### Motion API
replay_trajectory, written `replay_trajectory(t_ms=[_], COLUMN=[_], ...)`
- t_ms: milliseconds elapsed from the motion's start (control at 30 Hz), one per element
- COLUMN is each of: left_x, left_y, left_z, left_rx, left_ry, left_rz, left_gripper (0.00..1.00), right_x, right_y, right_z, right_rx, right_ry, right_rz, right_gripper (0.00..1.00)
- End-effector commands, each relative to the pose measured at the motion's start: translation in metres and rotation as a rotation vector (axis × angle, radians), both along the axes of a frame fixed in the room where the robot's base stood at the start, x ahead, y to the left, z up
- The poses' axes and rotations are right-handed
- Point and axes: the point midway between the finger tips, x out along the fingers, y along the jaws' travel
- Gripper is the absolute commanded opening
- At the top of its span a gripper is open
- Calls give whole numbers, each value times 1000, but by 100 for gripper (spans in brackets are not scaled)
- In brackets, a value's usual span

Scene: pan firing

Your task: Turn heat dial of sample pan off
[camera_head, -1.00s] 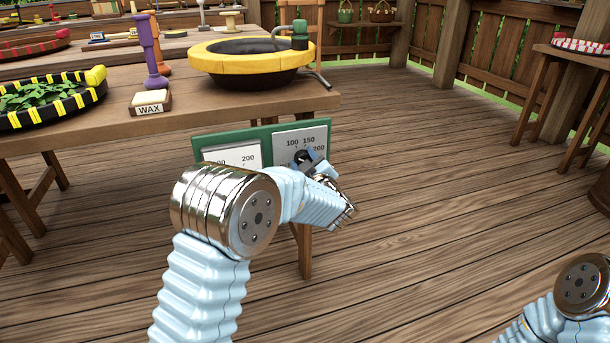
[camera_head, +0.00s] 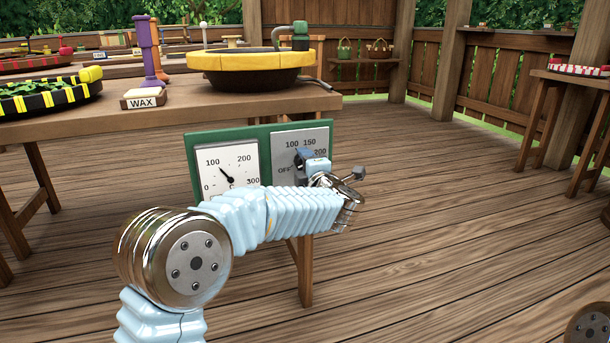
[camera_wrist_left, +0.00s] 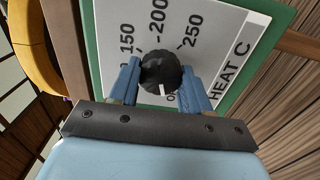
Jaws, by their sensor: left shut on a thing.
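The heat dial is a round black knob (camera_wrist_left: 160,70) on a grey plate (camera_head: 318,137) marked OFF, 100, 150 and 200 in the head view. In the left wrist view its white mark points down toward the gripper, beside a partly hidden label. My left gripper (camera_wrist_left: 160,88) is shut on the knob, one blue finger on each side. In the head view the left gripper (camera_head: 301,158) covers most of the knob. A yellow-rimmed black pan (camera_head: 215,62) stands on the table above the panel. My right gripper is out of view.
The green panel (camera_head: 191,155) also carries a white gauge (camera_head: 245,155), its needle near 100. On the wooden table (camera_head: 90,128) stand a wax block (camera_head: 143,99), a purple stand (camera_head: 148,50) and a yellow-striped pan (camera_head: 50,100).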

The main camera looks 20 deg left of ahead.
Motion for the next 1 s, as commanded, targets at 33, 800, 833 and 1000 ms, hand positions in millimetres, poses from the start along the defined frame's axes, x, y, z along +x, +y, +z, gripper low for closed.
replay_trajectory(t_ms=[33, 800, 833, 1000], left_x=[0, 0, 0, 0], left_y=[0, 0, 0, -1], left_z=[-4, -3, -3, -3], left_rx=[-30, -233, -233, -233], left_ry=[-17, -153, -153, -153], left_rz=[1, 1, 1, 1], left_gripper=[17, 17, 17, 17], right_x=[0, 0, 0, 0], right_y=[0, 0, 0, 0], right_z=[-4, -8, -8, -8], right_rx=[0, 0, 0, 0], right_ry=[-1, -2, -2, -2], right_rz=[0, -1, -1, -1], right_gripper=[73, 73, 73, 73])
